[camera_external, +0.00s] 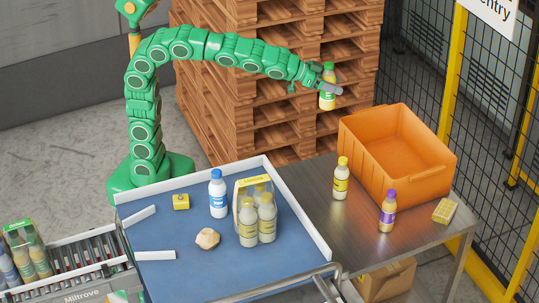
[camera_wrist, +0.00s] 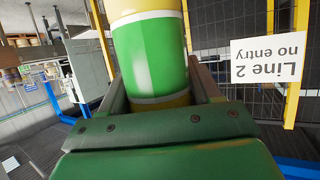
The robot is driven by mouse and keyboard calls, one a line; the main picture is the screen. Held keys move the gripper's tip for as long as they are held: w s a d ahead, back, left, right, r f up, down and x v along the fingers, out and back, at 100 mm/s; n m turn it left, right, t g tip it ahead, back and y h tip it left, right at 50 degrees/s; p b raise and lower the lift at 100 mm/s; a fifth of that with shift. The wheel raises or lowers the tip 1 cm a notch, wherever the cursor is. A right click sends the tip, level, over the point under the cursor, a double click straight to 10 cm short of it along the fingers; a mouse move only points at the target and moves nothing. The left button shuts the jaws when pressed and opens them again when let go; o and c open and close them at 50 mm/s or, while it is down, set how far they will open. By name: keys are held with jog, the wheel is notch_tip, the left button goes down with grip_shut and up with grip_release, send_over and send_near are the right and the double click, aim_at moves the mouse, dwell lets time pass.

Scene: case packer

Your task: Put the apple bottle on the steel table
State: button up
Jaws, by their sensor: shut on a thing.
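The apple bottle (camera_external: 327,86) has a green cap, a green label and pale yellow contents. My gripper (camera_external: 329,88) is shut on it and holds it upright in the air, in front of the pallet stack and above the far side of the tables. In the wrist view the green-labelled bottle (camera_wrist: 150,55) fills the space between the jaws. The steel table (camera_external: 348,228) stands to the right of the blue-topped table, below and to the right of my gripper.
On the steel table stand an orange crate (camera_external: 366,150), a yellow-capped bottle (camera_external: 341,180), a purple-capped bottle (camera_external: 387,212) and a yellow sponge-like block (camera_external: 445,211). A white-rimmed blue table (camera_external: 182,255) adjoins it. Wooden pallets (camera_external: 215,110) rise behind. Bare steel shows at the table's front left.

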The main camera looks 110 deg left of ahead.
jog(key=a, duration=0.5)
jog(key=f, duration=3.5)
jog(key=shift+w+d+f, duration=0.1)
jog(key=shift+w, duration=0.3)
jog(key=shift+f, duration=0.15)
jog(key=o, duration=1.3)
jog(key=shift+c, duration=0.2)
jog(key=shift+s+r, duration=0.15)
jog(key=shift+r, duration=0.05)
jog(key=v, duration=0.7)
jog(key=shift+d, duration=0.2)
